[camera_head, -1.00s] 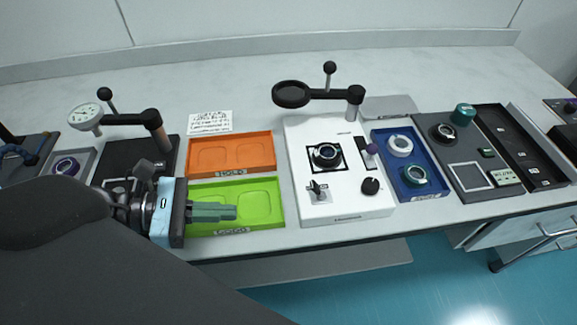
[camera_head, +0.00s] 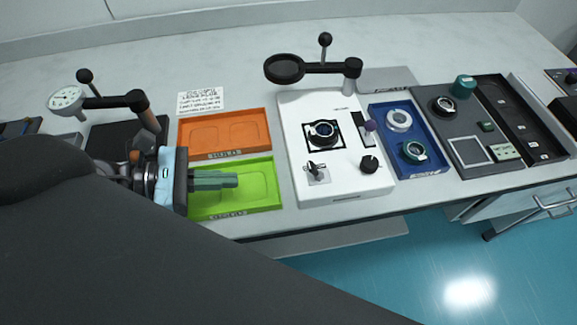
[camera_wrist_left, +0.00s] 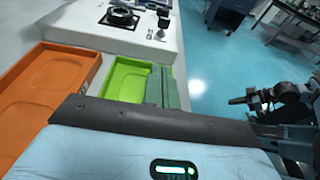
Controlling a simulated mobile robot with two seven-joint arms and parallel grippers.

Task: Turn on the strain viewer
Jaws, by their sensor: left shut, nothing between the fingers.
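The white instrument box (camera_head: 340,188), which I take to be the strain viewer, stands in the middle of the table.
The green tray (camera_head: 270,197) and orange tray (camera_head: 223,115) lie left of the box. A blue tray (camera_head: 432,172) with round parts and a dark grey panel (camera_head: 470,126) are right of it. Blue floor lies beyond the front edge.

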